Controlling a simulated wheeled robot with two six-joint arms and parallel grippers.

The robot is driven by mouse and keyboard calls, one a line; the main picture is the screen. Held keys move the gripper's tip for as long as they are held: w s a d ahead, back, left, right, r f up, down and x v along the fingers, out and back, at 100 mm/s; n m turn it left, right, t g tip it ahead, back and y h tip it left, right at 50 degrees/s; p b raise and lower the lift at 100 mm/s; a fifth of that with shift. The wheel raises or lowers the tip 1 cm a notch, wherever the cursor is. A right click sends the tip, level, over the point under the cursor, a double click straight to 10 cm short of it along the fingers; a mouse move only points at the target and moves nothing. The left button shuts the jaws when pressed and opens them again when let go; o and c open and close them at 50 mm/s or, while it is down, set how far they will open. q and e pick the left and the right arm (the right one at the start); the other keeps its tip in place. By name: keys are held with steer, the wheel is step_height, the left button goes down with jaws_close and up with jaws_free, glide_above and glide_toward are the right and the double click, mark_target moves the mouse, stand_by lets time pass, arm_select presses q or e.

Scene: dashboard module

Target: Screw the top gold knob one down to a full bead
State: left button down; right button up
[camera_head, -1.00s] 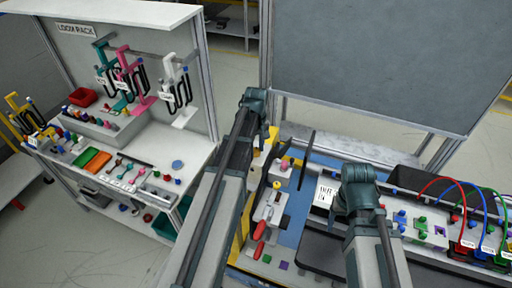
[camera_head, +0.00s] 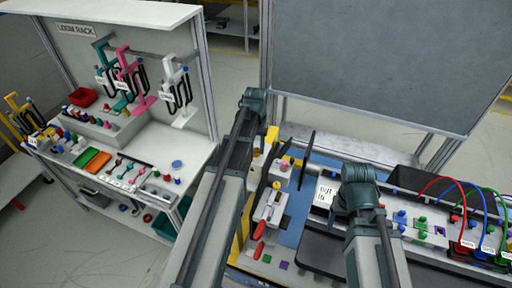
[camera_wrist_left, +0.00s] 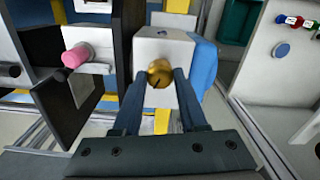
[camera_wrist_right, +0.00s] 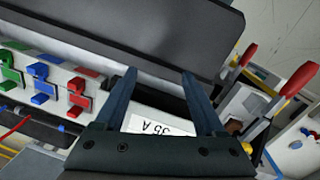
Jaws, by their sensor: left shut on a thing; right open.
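The gold knob (camera_wrist_left: 159,70) is round, with a dark slot-like mark low on its face. It sits on the front of a white block (camera_wrist_left: 152,47) in the left wrist view. My left gripper (camera_wrist_left: 159,78) has its two fingers closed on the knob's sides. In the head view my left arm hides the fingers and this contact.
A pink knob (camera_wrist_left: 76,55) on a neighbouring block stands left of the gold knob. Coloured clips (camera_wrist_right: 43,80) line a rail at left. The loom rack (camera_head: 75,30) stands at the far left.

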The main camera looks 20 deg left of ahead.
mark_target(256, 150)
stand_by(0.3)
arm_select(q)
steer(key=shift+c, duration=2.2)
jaws_free()
steer(key=shift+r, duration=0.1)
step_height(256, 150, up, 14)
steer(key=p, duration=1.4)
steer(key=shift+f, duration=0.25)
